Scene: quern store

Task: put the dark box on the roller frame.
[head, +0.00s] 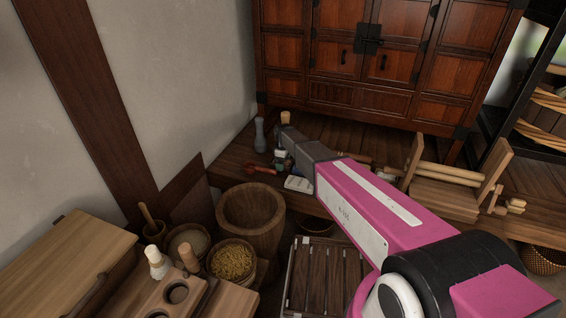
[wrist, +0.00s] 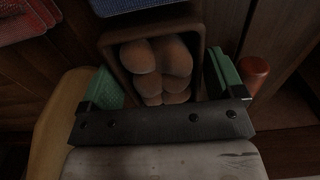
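In the wrist view, a dark brown open box (wrist: 111,54) holding several rounded brown lumps lies in front of my gripper (wrist: 163,80). My gripper's green-padded fingers are wide apart, one to each side of the box's near end. I cannot tell whether they touch its walls. In the head view I cannot make out the box; my pink arm and grey wrist cover part of the low wooden platform there. A pale wooden frame (head: 492,166) with round bars between two upright end boards, which looks like the roller frame, stands on the platform right of my arm.
A red cylinder (wrist: 254,72) stands close by my right finger. A blue woven thing (wrist: 140,6) lies beyond the box. A grey bottle (head: 260,135) stands on the platform. A wooden mortar (head: 251,215) and a dark slatted frame (head: 322,280) are nearer. A cabinet (head: 385,60) stands behind.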

